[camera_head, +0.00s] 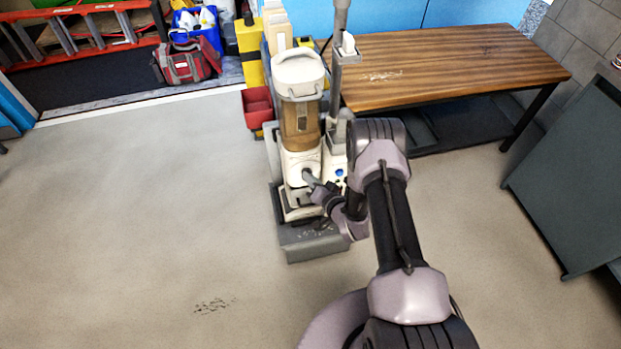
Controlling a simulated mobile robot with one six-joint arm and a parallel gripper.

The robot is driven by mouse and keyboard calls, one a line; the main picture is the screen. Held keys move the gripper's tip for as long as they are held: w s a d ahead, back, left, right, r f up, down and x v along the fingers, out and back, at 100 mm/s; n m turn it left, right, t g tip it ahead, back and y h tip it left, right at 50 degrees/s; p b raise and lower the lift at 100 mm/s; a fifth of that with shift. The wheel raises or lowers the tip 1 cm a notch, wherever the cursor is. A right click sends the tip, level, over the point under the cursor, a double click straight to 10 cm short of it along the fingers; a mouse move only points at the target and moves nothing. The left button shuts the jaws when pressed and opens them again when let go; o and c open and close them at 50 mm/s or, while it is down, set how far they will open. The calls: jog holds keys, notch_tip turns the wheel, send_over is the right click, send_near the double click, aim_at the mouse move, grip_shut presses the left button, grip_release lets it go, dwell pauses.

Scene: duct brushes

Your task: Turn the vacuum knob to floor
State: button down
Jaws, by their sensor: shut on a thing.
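The upright vacuum (301,150) stands on a low grey base (312,243) in the middle of the view. It has a white body and a brownish clear dust canister (300,124). My gripper (311,181) reaches in from the right and is shut at the front of the vacuum's lower body, where the knob appears to be. The knob itself is mostly hidden by the gripper, and its setting cannot be read. A small blue round part (339,172) shows on the body just right of the gripper.
A wooden bench (450,62) with black legs stands behind and to the right. A red bin (257,106) is close behind the vacuum on the left. A dark grey panel-like piece (570,180) stands at the right. The floor (130,200) at left is clear.

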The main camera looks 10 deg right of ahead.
jog(key=shift+r, duration=0.1)
jog(key=shift+a+n+h, duration=0.2)
jog(key=shift+n+h, duration=1.15)
jog(key=shift+n, duration=0.6)
jog(key=shift+a+n+h, duration=0.25)
jog(key=shift+n+h, duration=1.05)
jog(key=shift+n, duration=0.7)
jog(key=shift+a+n+h, duration=0.2)
jog(key=shift+n+h, duration=1.15)
jog(key=shift+n, duration=0.6)
jog(key=c, duration=1.5)
grip_release()
jog(key=shift+s, duration=0.1)
